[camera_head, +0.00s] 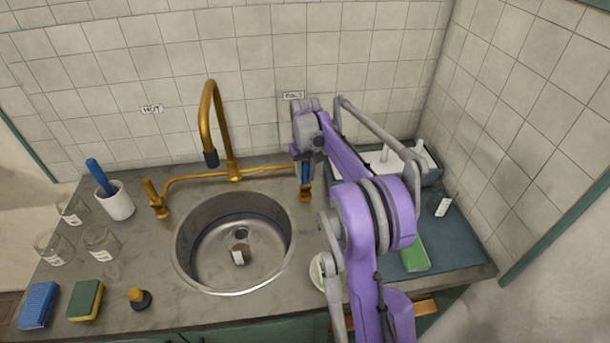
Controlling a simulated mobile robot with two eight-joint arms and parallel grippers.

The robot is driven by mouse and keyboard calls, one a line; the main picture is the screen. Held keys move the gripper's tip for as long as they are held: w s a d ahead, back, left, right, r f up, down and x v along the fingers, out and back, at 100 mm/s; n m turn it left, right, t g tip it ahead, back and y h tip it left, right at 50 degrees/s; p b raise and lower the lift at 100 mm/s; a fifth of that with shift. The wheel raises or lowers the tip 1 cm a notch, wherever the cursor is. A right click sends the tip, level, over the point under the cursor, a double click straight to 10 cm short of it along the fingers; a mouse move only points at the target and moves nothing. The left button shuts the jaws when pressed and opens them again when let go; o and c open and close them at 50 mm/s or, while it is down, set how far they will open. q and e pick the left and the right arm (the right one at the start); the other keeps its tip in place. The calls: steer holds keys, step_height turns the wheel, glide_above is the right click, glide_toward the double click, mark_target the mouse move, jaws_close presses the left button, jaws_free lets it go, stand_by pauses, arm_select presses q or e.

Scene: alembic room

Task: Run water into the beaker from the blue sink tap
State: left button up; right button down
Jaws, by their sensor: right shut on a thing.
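A small brownish vessel with a white label (239,256), perhaps the beaker, stands in the round metal sink (184,262) near the drain. The brass tap (220,125) arches over the sink's back edge, with its dark spout tip (211,158) over the back left of the basin. No water stream shows. The blue tap handle (306,173) is on the right end of the brass pipe. My right gripper (305,162) reaches down from above and is shut on it; the arm partly hides the fingers. My left gripper is not in view.
Labelled glass beakers (101,243) and a white cup with a blue tool (115,203) stand left. A rack (432,166) and blue mat (455,245) are right, partly behind my arm.

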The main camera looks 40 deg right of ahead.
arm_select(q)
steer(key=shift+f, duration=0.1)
arm_select(e)
steer(key=shift+s+a+f, duration=0.1)
steer(key=shift+f, duration=0.15)
stand_by(0.5)
steer(key=shift+s+a+f+t+b, duration=0.1)
steer(key=shift+s+t+b, duration=0.05)
steer(key=shift+t+b, duration=0.15)
steer(key=shift+s+a+t+h+b, duration=0.2)
steer(key=shift+s+t+h+b, duration=0.15)
steer(key=shift+t+h, duration=0.3)
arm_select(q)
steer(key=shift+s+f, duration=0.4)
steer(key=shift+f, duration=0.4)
arm_select(e)
steer(key=shift+w, duration=0.1)
